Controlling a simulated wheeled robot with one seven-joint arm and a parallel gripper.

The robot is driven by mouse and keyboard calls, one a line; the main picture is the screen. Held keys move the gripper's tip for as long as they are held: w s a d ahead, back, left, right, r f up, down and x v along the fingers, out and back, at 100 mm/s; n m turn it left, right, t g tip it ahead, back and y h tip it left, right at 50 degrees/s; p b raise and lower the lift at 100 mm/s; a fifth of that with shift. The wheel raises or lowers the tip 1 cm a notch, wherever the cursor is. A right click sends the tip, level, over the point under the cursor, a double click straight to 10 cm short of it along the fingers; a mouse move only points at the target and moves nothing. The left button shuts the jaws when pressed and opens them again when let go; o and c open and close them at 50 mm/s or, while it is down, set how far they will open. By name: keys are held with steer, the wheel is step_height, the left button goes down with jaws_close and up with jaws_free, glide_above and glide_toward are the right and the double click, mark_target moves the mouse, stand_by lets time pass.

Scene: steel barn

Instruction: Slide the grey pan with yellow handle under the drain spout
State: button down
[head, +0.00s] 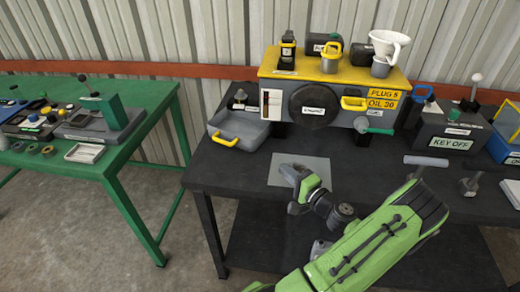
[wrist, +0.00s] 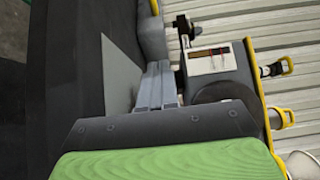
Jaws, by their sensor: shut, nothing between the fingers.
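The grey pan (head: 252,133) with its yellow handle (head: 226,140) sits on the dark bench at the left end of the grey and yellow engine unit (head: 345,90). Its edge shows at the top of the wrist view (wrist: 152,38). A fitting with a dark knob (head: 240,97) stands behind the pan at the unit's left end; I cannot tell clearly whether it is the drain spout. My gripper (head: 288,172) is shut and empty, over the bench in front of the unit, to the right of the pan and apart from it. Its closed fingers show in the wrist view (wrist: 156,85).
A flat grey mat (head: 313,164) lies on the bench near my gripper. A green-handled crank (head: 376,130) sticks out of the unit's front. Jugs and a white funnel (head: 389,44) stand on top. A KEY OFF box (head: 445,135) is right; a green table (head: 125,150) is left.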

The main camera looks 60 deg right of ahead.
mark_target(254, 144)
steer(key=x, duration=1.3)
steer(key=shift+w, duration=0.3)
steer(key=shift+b+x, duration=0.3)
steer(key=shift+x, duration=1.4)
steer(key=shift+s, duration=0.1)
steer(key=shift+f, duration=0.15)
